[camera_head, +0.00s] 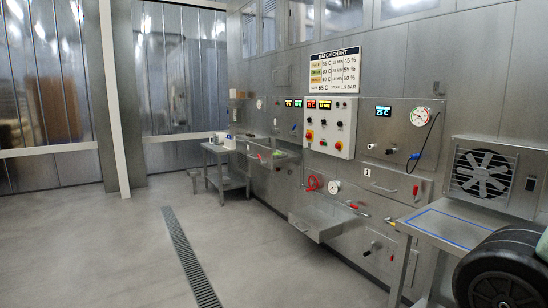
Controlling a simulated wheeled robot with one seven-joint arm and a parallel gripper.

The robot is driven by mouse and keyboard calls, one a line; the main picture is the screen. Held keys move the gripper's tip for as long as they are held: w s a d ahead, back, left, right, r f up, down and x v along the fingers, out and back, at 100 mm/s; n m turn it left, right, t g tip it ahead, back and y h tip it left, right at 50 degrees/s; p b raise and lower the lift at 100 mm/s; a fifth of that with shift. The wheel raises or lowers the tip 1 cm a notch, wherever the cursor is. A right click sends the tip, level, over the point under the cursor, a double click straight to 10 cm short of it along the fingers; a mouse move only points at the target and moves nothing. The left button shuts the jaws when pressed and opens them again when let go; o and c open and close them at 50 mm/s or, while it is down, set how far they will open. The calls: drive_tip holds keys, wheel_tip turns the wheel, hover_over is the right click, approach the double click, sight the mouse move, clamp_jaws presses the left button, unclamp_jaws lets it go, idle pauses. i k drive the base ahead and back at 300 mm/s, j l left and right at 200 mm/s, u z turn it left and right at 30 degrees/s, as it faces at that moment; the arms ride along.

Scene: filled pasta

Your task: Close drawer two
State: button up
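A metal drawer (322,226) stands pulled out from the lower part of the steel wall, right of the middle, with a handle on its front at the left. I cannot read a number on it. A higher drawer front (395,184), beside a small label marked 1 (367,172), appears flush with the wall. My gripper is not in view. Large dark rounded parts at the bottom right appear to be mine.
A control panel (331,126) hangs under the batch chart (335,69). A steel bench (446,222) with a fan unit (484,172) stands at right, and a small table (222,166) farther back. A floor drain (188,255) crosses the open floor at left.

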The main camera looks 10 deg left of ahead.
sight(252, 150)
drive_tip(key=i+j+u, duration=0.3)
drive_tip(key=i, duration=0.4)
drive_tip(key=i+u, duration=0.35)
drive_tip(key=i, duration=1.7)
drive_tip(key=i+j, duration=0.15)
drive_tip(key=i, duration=2.6)
drive_tip(key=i+j+z, duration=0.1)
drive_tip(key=i+z, duration=0.25)
drive_tip(key=i+j+z, duration=0.35)
drive_tip(key=i, duration=0.2)
drive_tip(key=i+j+z, duration=0.2)
drive_tip(key=i+z, duration=0.2)
